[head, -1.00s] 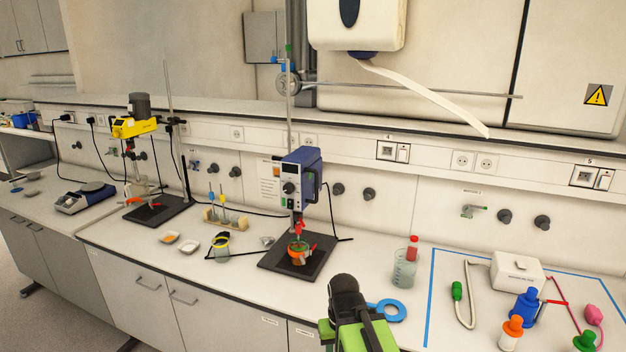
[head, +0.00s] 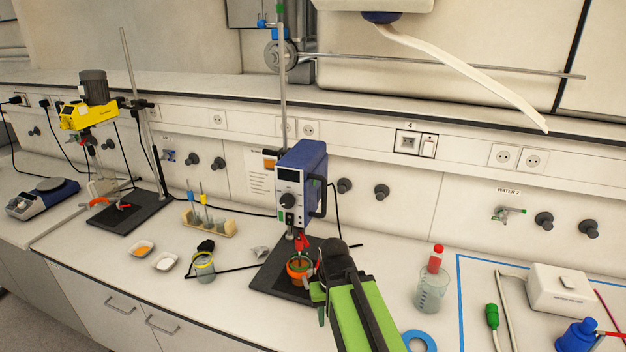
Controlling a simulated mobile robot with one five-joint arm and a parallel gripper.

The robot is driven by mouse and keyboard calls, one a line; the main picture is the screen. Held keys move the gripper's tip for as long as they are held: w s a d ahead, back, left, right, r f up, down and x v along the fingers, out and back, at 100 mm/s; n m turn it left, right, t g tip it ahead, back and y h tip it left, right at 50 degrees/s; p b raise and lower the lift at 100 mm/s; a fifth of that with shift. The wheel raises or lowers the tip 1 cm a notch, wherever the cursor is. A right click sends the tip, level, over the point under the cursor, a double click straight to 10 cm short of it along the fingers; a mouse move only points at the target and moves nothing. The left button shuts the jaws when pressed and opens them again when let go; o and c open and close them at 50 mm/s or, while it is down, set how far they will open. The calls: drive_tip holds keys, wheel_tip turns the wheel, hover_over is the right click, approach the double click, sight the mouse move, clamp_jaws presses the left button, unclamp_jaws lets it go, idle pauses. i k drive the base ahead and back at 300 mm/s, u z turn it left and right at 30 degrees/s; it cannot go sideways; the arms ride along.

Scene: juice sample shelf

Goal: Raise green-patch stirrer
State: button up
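The blue overhead stirrer (head: 303,177) stands upright on its metal rod (head: 283,95), with a dark knob, a display and a small green patch low on its front. Its red lower part (head: 302,243) hangs just above an orange-rimmed vessel (head: 299,268) on the black base plate (head: 265,278). My gripper (head: 318,288) is at the right front of that vessel, low and below the stirrer body. It overlaps the vessel's right edge in the picture; I cannot tell whether they touch. Its fingers are small and partly hidden by my green and black arm, so their opening is unclear.
A yellow stirrer (head: 88,115) stands on the left. A beaker (head: 203,266), white dishes (head: 141,248) and a vial rack (head: 209,221) lie between. A beaker with a red-capped tube (head: 433,290) and a blue ring (head: 419,341) are on the right.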

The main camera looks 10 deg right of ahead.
sight(303, 171)
drive_tip(key=z, duration=0.25)
drive_tip(key=k, duration=1.25)
drive_tip(key=u, duration=1.15)
drive_tip(key=i, duration=0.95)
